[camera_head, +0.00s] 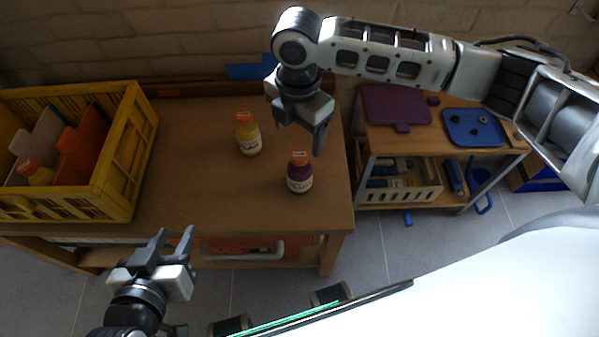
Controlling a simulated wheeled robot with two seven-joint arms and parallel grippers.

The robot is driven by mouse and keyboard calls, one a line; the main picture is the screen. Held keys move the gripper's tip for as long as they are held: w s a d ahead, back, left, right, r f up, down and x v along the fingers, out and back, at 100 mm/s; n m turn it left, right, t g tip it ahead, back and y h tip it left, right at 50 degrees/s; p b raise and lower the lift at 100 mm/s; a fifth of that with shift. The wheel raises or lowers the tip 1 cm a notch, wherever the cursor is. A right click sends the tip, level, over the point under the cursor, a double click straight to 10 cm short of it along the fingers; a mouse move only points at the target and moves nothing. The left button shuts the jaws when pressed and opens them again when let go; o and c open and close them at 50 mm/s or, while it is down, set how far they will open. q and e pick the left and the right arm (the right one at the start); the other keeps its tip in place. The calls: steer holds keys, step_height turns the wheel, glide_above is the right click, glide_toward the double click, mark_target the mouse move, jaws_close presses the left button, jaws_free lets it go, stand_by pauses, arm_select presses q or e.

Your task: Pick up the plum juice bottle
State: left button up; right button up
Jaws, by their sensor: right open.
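A dark purple bottle (299,178) with an orange cap and pale label stands upright on the wooden table (200,190), near its front right; it looks like the plum juice. A yellow bottle (248,139) with an orange cap stands behind it to the left. My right gripper (300,136) is open and empty, pointing down above the table, behind the purple bottle in the picture and apart from it. My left gripper (174,246) is in front of the table's front edge, its two fingers apart and empty.
A yellow crate (122,150) with dividers and a yellow bottle inside stands on the table's left. A lower side table (425,145) at right holds a purple board (392,104) and a blue tray (474,127). The table's middle is clear.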

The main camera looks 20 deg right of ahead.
mark_target(300, 154)
step_height(300, 154, down, 4)
steer(key=shift+r, duration=0.1)
steer(key=shift+s+f+b, duration=0.2)
steer(key=shift+f+b, duration=0.2)
steer(key=shift+f, duration=0.95)
steer(key=shift+s+f+b, duration=0.15)
steer(key=shift+f+b, duration=0.25)
steer(key=shift+f, duration=0.95)
steer(key=shift+c, duration=0.4)
steer(key=shift+r, duration=0.1)
steer(key=c, duration=1.2)
